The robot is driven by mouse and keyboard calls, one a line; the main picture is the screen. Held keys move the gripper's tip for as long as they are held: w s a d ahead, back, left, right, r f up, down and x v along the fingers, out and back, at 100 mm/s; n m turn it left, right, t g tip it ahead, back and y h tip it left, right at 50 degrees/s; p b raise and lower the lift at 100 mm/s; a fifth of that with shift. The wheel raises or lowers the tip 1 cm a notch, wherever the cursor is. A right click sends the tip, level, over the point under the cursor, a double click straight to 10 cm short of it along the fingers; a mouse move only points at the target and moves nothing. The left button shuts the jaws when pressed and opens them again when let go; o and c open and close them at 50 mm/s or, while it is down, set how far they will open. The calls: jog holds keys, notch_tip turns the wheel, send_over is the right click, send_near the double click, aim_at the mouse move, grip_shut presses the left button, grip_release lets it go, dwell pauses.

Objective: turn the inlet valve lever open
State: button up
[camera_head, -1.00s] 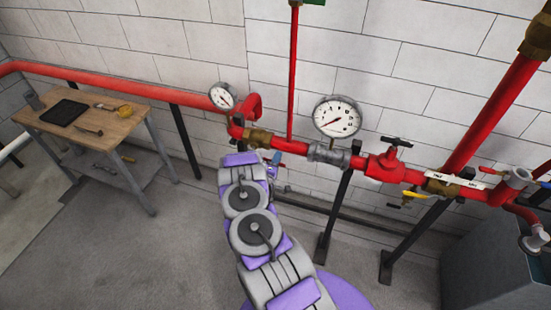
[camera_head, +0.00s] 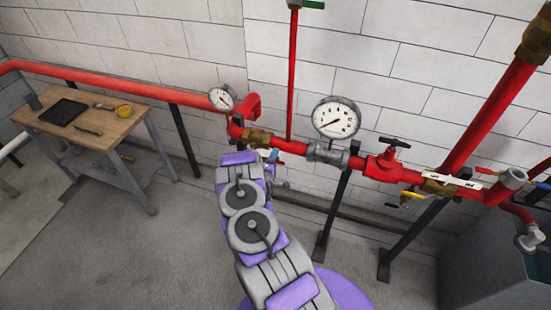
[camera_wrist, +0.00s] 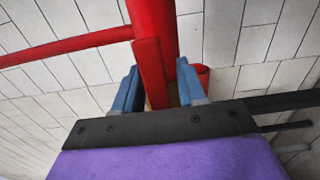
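A flat red lever (camera_wrist: 152,72) stands between the two blue fingers of my gripper (camera_wrist: 158,88) in the wrist view. The fingers are apart, one on each side of it. The left finger looks very close to the lever and a gap shows on the right; I cannot tell whether either touches. In the head view, my gripper (camera_head: 272,156) is just below a brass valve body (camera_head: 257,138) on the red pipe, and my arm hides most of the lever there. The lever's lower end is hidden behind the gripper body in the wrist view.
A small gauge (camera_head: 222,98) and a large gauge (camera_head: 336,118) flank the brass valve. A red valve with a dark handle (camera_head: 384,165) and a yellow lever (camera_head: 412,195) are farther right. Black supports (camera_head: 336,215) stand below the pipe. A wooden table (camera_head: 108,131) stands left; open floor lies between.

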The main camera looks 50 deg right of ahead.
jog(key=shift+o, duration=0.3)
jog(key=shift+s+r, duration=0.1)
jog(key=shift+s, duration=0.1)
jog(key=b+v, duration=0.2)
jog(key=v, duration=1.5)
jog(key=shift+a, duration=0.15)
